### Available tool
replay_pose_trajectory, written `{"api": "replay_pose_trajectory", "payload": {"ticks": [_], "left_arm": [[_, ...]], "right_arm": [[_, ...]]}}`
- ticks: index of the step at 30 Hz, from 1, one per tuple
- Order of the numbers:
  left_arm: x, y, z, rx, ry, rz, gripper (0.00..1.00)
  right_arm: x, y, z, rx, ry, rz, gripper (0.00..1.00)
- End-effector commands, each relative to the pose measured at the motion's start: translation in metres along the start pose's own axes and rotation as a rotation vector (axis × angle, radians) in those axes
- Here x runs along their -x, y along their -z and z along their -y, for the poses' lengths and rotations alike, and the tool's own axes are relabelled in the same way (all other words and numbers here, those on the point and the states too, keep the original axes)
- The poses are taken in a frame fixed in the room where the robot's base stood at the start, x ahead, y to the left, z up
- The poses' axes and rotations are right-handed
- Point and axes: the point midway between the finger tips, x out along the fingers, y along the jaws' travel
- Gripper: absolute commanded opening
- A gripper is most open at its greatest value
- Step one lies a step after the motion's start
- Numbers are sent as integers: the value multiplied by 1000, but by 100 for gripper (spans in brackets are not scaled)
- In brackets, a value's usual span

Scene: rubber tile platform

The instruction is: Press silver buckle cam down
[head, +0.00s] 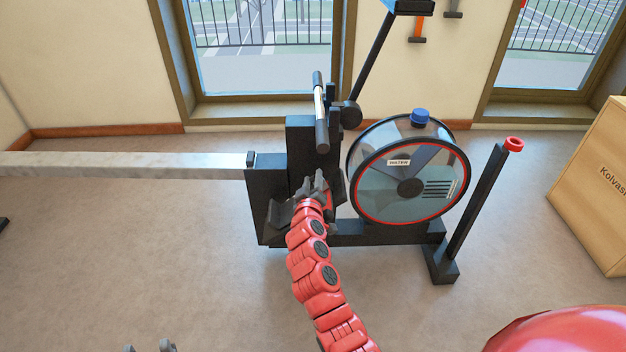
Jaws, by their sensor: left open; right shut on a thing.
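A black rowing machine with a clear water tank (410,180) stands in the middle of the head view. My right gripper (318,184), at the end of the red arm, is at the black footrest area (280,212) left of the tank. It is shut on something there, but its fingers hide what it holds. I cannot make out a silver buckle cam; that spot is small and partly covered by my gripper. My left gripper (149,347) shows only as two grey fingertips at the bottom edge, apart and empty, over the floor.
A pale rail (120,164) runs left from the machine. A handle bar (320,112) stands above the footrest. A wooden crate (590,190) stands at far right. The front left floor is clear.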

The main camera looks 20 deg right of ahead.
Motion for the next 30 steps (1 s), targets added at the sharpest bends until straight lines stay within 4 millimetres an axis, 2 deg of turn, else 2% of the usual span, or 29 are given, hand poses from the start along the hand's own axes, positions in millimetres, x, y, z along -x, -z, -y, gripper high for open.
{"api": "replay_pose_trajectory", "payload": {"ticks": [3, 15, 30], "left_arm": [[-7, 0, 0, 2, 7, 6, 48], [-8, -1, 0, 5, 14, 12, 48], [3, 0, 0, -1, -2, -1, 48]], "right_arm": [[-5, 7, -1, -3, 2, 89, 0], [-24, 0, 2, 0, 3, 468, 0], [-34, -6, 2, 0, 3, 694, 0]]}}
